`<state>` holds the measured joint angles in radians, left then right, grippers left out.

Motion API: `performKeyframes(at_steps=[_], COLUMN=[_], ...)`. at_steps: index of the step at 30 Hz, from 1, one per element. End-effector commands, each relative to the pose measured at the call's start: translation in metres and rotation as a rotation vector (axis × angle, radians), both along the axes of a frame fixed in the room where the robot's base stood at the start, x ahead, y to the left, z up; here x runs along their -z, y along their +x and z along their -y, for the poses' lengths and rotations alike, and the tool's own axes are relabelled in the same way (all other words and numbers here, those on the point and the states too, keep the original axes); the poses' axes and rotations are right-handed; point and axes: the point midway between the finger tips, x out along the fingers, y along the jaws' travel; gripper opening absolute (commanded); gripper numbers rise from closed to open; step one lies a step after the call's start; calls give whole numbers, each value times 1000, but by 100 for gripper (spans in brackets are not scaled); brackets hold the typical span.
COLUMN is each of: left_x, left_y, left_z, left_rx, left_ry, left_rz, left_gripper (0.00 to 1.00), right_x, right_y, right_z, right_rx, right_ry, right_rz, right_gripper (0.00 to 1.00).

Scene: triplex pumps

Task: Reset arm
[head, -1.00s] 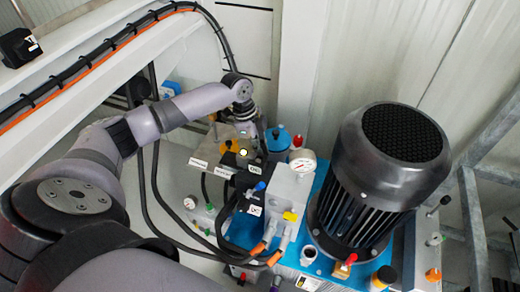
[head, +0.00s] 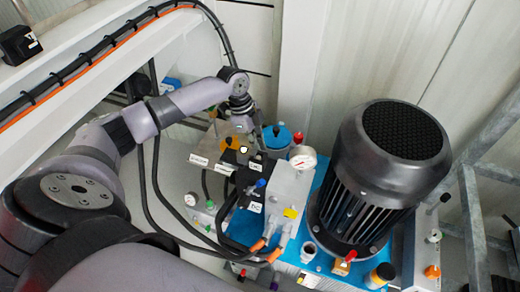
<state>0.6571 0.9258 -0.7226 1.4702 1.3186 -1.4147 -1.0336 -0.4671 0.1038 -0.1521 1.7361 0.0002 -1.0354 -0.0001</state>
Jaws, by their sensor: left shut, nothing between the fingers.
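My left arm comes in from the left and reaches over the pump unit. Its left gripper (head: 246,121) points down and away beside the valve block with the yellow knob and white labels. The gripper is small in the view and partly hidden by the wrist. It is shut with nothing held. My right gripper is not in view.
A large black motor (head: 383,185) stands on the blue base plate (head: 325,262) at the right. Black hoses loop below the arm. Grey metal rails (head: 472,215) stand at the far right.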

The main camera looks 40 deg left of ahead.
Motion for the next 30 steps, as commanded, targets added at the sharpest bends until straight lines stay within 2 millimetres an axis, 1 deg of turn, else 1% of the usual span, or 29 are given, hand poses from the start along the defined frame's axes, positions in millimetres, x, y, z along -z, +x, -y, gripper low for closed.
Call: performKeyframes(at_steps=[1, 3, 7, 12, 17, 20, 23, 26, 27, 30], left_x=[-10, -21, -36, -46, -48, -56, -80, -113, -128, -161], left_y=[0, 0, -1, -1, -1, -1, -1, -1, -1, -1], left_z=[-2, -5, -9, -11, -11, -11, -11, -12, -12, -11], left_rx=[0, 0, -1, 0, 0, 0, -1, -1, -1, -1], left_ry=[0, 1, -1, -1, -1, -2, -2, -2, -2, -2], left_rz=[5, 7, 10, 11, 12, 12, 13, 13, 13, 13], left_gripper=[0, 0, 0, 0, 0, 0, 0, 0, 0, 0], right_x=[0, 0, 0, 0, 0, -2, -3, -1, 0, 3], right_y=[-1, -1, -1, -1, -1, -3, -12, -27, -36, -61], right_z=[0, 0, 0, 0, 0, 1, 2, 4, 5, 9], right_rx=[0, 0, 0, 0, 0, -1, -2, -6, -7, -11], right_ry=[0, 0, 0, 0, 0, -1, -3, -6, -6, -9], right_rz=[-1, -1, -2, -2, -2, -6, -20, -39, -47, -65], right_gripper=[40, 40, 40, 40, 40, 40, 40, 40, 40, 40])
